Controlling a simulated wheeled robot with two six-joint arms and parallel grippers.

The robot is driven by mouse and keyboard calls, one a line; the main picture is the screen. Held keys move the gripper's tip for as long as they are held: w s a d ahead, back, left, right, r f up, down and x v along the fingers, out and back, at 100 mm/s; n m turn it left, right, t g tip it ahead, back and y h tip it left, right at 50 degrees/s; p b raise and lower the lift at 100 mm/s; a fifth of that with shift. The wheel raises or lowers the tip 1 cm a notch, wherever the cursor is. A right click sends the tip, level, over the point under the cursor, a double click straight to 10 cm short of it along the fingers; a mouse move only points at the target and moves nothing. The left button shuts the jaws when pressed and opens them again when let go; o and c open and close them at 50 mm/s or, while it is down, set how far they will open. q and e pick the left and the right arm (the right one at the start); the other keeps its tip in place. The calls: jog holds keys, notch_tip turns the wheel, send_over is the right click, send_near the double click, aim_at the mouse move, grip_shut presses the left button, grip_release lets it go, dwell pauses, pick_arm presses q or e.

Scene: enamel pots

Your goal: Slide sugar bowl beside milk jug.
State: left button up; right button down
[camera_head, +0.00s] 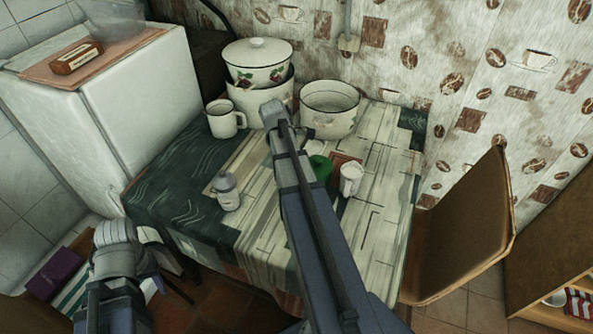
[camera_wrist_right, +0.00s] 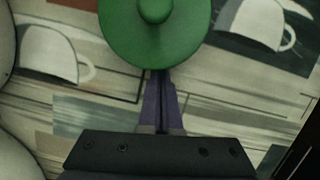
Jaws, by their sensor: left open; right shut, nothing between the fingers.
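A green round lid with a knob, which looks like the sugar bowl's, shows from above in the right wrist view (camera_wrist_right: 150,25); the green thing also shows in the head view (camera_head: 320,169), partly behind my right arm. A small white jug (camera_head: 351,179), apparently the milk jug, stands just right of it. My right gripper (camera_wrist_right: 160,78) is shut and empty, its fingertips at the green rim; I cannot tell whether they touch. In the head view my right arm hides it. My left gripper (camera_head: 165,280) is open, low at the left, off the table's front edge.
A lidded pot (camera_head: 257,65) stacked on another, an open pot (camera_head: 329,108) and a white mug (camera_head: 224,120) stand at the back. A grey lidded jar (camera_head: 228,192) stands at the front left. A chair (camera_head: 465,235) is at the right. The table's front right is clear.

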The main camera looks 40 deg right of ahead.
jog(key=w+a, duration=0.2)
jog(key=w, duration=0.1)
jog(key=shift+w+a+r+p, duration=0.2)
jog(key=shift+r+p, duration=0.1)
jog(key=shift+r, duration=0.05)
pick_arm(q)
notch_tip(320, 180, up, 10)
jog(key=p, duration=0.9)
jog(key=shift+w+a+f, duration=0.15)
jog(key=shift+f, duration=0.05)
pick_arm(e)
jog(key=v, duration=0.9)
jog(key=shift+r, duration=0.15)
jog(key=shift+s, duration=0.2)
